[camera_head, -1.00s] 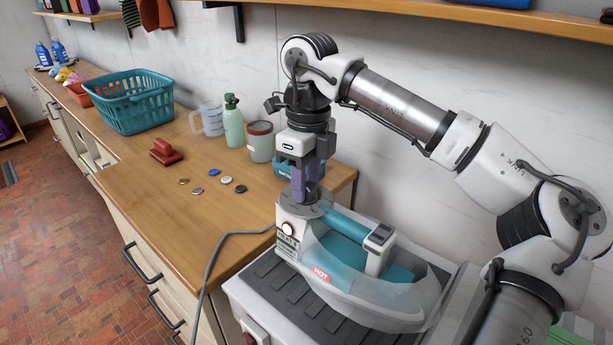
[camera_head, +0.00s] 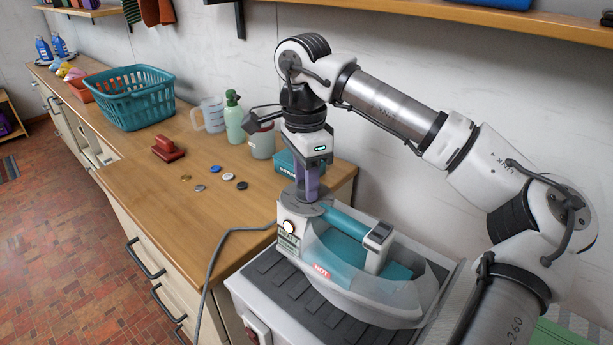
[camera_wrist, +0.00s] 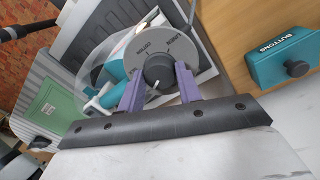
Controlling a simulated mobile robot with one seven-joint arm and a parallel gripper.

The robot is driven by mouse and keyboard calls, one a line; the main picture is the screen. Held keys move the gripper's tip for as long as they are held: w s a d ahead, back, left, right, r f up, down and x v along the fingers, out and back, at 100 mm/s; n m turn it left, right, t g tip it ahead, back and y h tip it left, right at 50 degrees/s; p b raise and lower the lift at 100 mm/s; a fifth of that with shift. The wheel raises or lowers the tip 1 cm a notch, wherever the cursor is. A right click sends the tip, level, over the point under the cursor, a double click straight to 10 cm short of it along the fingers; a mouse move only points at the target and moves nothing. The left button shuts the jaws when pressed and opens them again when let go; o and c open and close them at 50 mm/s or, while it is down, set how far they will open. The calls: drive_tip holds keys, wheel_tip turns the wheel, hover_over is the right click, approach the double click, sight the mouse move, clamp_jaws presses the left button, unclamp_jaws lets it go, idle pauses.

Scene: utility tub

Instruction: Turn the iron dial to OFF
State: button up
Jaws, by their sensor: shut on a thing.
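The teal and grey iron (camera_head: 362,290) stands on a dark ribbed board, with a red HOT label and a lit round lamp on its end. Its grey dial (camera_head: 318,210) is on top at the left end. In the wrist view the dial (camera_wrist: 146,48) carries words, COTTON among them, and a dark central knob (camera_wrist: 158,69) with a white mark. My gripper (camera_head: 307,192) points down from above. Its purple fingers (camera_wrist: 160,84) are shut on the knob, one each side. OFF is not readable; part of the dial is hidden by the knob and fingers.
A grey cord (camera_head: 213,262) runs from the iron over the counter edge. A teal BUTTONS box (camera_head: 286,164) stands close behind my gripper. Several loose buttons (camera_head: 228,177), a red stamp-like block (camera_head: 167,149) and a teal basket (camera_head: 137,100) are left.

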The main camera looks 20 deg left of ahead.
sight(301, 186)
drive_tip(key=n, duration=0.6)
drive_tip(key=shift+s+n, duration=0.1)
drive_tip(key=shift+n, duration=0.2)
drive_tip(key=n, duration=0.6)
drive_tip(key=shift+t, duration=0.3)
drive_tip(key=shift+n, duration=0.3)
drive_tip(key=o, duration=1)
wheel_tip(301, 186, up, 14)
drive_tip(key=shift+s+a, duration=0.15)
drive_tip(key=shift+a, duration=0.2)
drive_tip(key=shift+s+f, duration=0.1)
drive_tip(key=shift+f, duration=0.05)
